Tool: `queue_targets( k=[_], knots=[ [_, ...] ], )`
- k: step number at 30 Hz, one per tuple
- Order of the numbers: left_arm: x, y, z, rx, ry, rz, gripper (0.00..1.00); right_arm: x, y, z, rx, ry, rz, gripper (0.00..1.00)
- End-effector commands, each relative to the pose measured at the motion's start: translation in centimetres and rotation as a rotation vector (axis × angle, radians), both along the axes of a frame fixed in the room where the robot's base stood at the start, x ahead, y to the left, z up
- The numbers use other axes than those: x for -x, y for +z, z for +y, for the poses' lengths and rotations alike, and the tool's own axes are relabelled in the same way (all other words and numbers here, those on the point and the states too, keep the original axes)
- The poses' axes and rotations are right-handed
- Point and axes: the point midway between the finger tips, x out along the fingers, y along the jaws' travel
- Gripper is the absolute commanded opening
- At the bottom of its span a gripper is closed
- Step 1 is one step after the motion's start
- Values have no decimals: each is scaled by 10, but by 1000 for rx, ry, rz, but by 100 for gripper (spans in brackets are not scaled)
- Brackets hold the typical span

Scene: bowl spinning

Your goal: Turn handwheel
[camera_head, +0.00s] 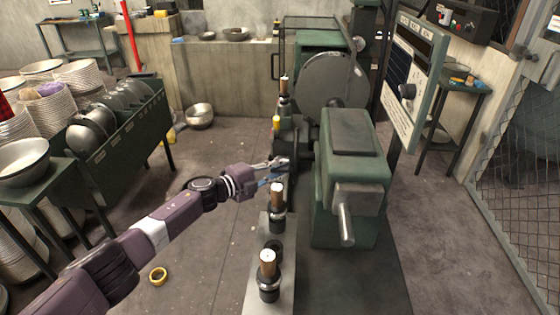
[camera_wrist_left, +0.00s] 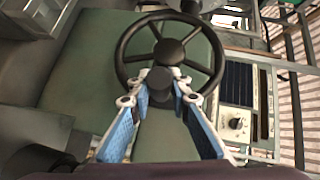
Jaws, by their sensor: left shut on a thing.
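The handwheel (camera_wrist_left: 168,50) is a dark, spoked wheel at the top middle of the left wrist view. A dark round knob (camera_wrist_left: 160,82) stands at its near rim. My left gripper (camera_head: 280,164) reaches in from the left in the head view to the near-left side of the green machine (camera_head: 350,150). In the left wrist view its blue-padded fingers (camera_wrist_left: 160,88) are closed on the knob from both sides. In the head view the wheel is hard to make out beside the gripper. My right gripper is not in view.
Upright spindles with wooden tops (camera_head: 277,195) stand on a narrow rail (camera_head: 256,285) close to my left gripper. A control panel (camera_head: 410,75) stands right of the machine. A dark rack with bowls (camera_head: 120,125) is at left. A yellow tape roll (camera_head: 158,276) lies on open floor.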

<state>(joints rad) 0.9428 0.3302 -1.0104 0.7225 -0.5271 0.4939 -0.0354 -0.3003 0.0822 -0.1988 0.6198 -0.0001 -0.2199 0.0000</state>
Motion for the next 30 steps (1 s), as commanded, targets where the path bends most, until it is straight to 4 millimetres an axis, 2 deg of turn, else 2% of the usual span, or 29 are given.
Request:
queue_targets(
  k=[1,10,21,30],
  knots=[
    [-1,13,0,-3,-1,26,0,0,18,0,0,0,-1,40],
    [-3,23,0,-2,1,207,0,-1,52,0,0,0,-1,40],
    [-7,30,-1,2,1,365,0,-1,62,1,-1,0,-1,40],
    [-9,33,0,4,0,404,0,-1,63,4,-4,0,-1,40]
  ],
)
